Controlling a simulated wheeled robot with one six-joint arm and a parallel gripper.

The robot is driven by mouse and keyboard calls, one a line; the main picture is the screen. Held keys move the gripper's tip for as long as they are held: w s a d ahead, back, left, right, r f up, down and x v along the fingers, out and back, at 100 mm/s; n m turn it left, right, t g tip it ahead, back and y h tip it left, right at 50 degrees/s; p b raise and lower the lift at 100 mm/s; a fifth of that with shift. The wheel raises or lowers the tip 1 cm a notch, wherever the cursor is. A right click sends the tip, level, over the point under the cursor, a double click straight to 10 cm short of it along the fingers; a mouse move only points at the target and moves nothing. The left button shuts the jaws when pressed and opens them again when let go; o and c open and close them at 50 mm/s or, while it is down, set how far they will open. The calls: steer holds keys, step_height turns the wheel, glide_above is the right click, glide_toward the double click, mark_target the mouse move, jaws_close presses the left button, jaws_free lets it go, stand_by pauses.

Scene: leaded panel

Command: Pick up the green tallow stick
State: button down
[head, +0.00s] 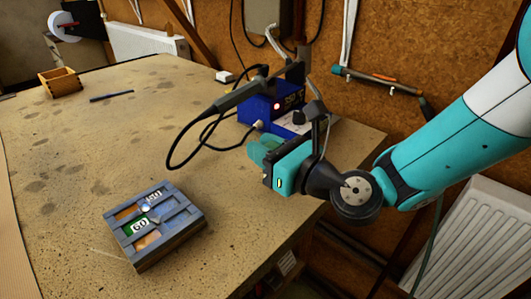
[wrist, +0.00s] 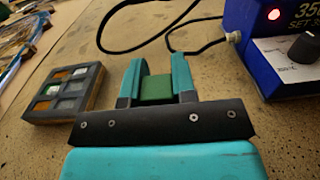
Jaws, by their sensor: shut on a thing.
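My gripper (wrist: 156,86) is shut on the green tallow stick (wrist: 155,92), which shows as a green block between the two teal fingers in the wrist view. In the head view my gripper (head: 262,150) is over the right part of the workbench, in front of the blue soldering station. The stick is hard to tell from the teal fingers there. Whether it touches the bench is hard to tell.
The blue soldering station (head: 257,110) with its iron and black cable stands behind my gripper. A grey leaded panel (head: 185,243) with coloured panes lies at the front of the bench (head: 60,210). A wooden box (head: 62,88) and a dark pen (head: 110,96) lie far left. The bench's middle is clear.

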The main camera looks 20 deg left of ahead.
step_height(320, 180, up, 19)
steer(key=p, duration=0.6)
steer(key=shift+f, duration=0.2)
steer(key=c, duration=1.5)
jaws_free()
jaws_close()
